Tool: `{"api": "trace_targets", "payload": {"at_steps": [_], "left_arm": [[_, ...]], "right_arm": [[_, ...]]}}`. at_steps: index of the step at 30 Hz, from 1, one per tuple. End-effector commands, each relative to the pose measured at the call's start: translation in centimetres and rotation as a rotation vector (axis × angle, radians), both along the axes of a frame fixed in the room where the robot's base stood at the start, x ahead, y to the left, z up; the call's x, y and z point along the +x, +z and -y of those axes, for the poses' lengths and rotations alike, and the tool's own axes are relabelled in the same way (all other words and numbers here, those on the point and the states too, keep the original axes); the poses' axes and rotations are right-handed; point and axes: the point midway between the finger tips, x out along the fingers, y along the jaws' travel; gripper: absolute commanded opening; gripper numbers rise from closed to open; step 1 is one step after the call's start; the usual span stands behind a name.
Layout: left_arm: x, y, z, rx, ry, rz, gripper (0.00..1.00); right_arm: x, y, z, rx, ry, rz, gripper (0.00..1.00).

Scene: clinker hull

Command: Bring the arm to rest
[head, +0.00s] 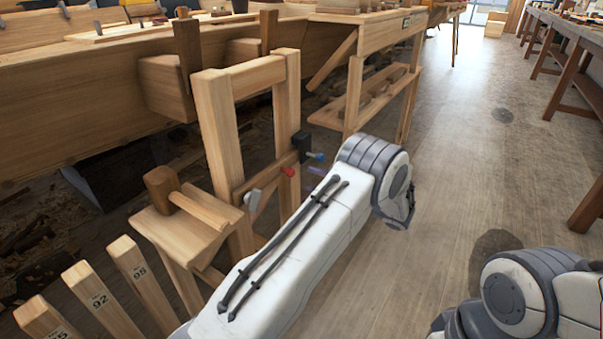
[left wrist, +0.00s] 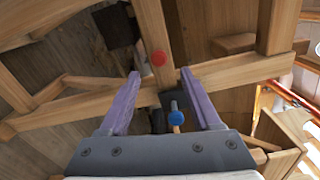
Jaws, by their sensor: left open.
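My left arm (head: 300,250) reaches in from the bottom of the head view, and its grey joint (head: 375,170) is beside a wooden frame. In the left wrist view my left gripper (left wrist: 160,72) has its two purple fingers spread apart, with nothing held between them. In the head view only a bit of purple finger shows by the frame; the arm hides the rest. A red knob (left wrist: 159,59) and a blue knob (left wrist: 177,118) show beyond the fingers. My right arm (head: 520,295) is at the bottom right; its gripper is out of view.
The wooden frame (head: 215,130) carries a black block (head: 302,146) on its crossbar. A mallet (head: 185,198) lies on a small wooden stand (head: 178,235). Numbered boards (head: 100,300) stand at the lower left. The plank hull (head: 80,115) is behind. Open floor (head: 460,150) lies to the right.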

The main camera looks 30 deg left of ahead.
Motion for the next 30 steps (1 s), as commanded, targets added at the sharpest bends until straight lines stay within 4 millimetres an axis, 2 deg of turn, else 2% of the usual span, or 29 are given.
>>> {"api": "trace_targets", "payload": {"at_steps": [3, 6, 23, 26, 29, 30], "left_arm": [[-0.1, 0.0, 1.5, 0.000, -0.002, -0.001, 0.65], [-0.1, 0.0, 2.0, 0.001, 0.000, 0.000, 0.65], [-0.4, 0.2, 2.4, -0.014, 0.004, -0.006, 0.65], [-1.5, 1.0, 3.2, -0.082, 0.014, -0.036, 0.65], [-4.1, 2.1, 5.0, -0.222, 0.030, -0.099, 0.65], [-5.5, 2.5, 5.9, -0.295, 0.033, -0.132, 0.65]], "right_arm": [[0.0, 0.4, 0.0, 0.000, 0.000, 0.000, 0.50], [0.0, 0.5, 0.0, 0.000, 0.000, 0.000, 0.50], [0.0, 0.5, 0.0, 0.000, 0.000, 0.000, 0.50], [0.0, 0.5, 0.0, 0.000, 0.000, 0.000, 0.50], [0.0, 0.5, 0.0, 0.000, 0.000, 0.000, 0.50], [0.0, 0.5, 0.0, 0.000, 0.000, 0.000, 0.50]]}}
